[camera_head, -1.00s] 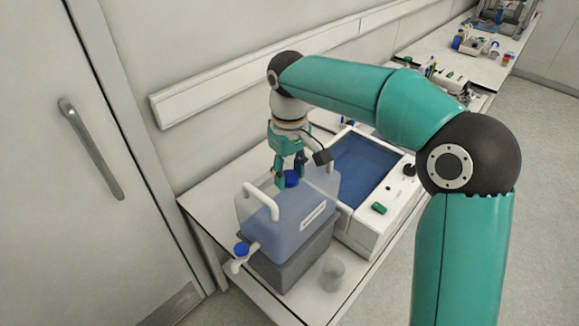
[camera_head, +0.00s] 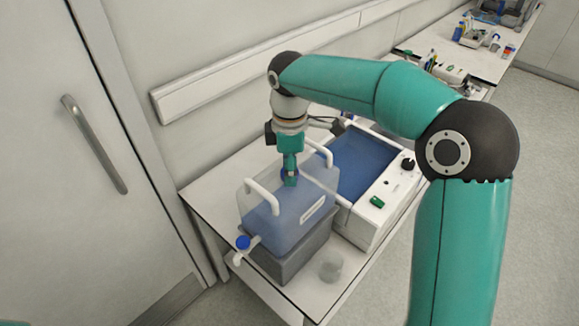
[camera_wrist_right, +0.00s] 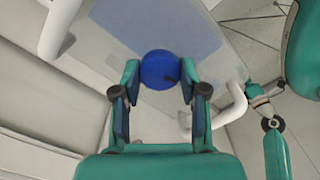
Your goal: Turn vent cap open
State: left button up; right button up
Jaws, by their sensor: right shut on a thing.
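The blue vent cap (camera_wrist_right: 159,69) sits on top of the translucent bluish carboy (camera_head: 262,226). In the wrist view it is a round blue disc with a small dark mark, between the two fingertips. My right gripper (camera_head: 290,180) points straight down over the carboy top and is shut on the cap. In the head view the fingers hide most of the cap. My left gripper is not in view.
The carboy stands on a grey block (camera_head: 283,266) and has white handles and a tap with a blue knob (camera_head: 243,242). A white-framed blue bath (camera_head: 362,165) stands close on the right. A clear beaker (camera_head: 331,266) is in front. The wall is behind.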

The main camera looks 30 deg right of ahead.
jog(key=n, duration=0.4)
dwell(0.5)
jog(key=o, duration=1.1)
jog(key=shift+o, duration=0.2)
notch_tip(320, 180, up, 12)
jog(key=shift+f, duration=0.1)
dwell(0.3)
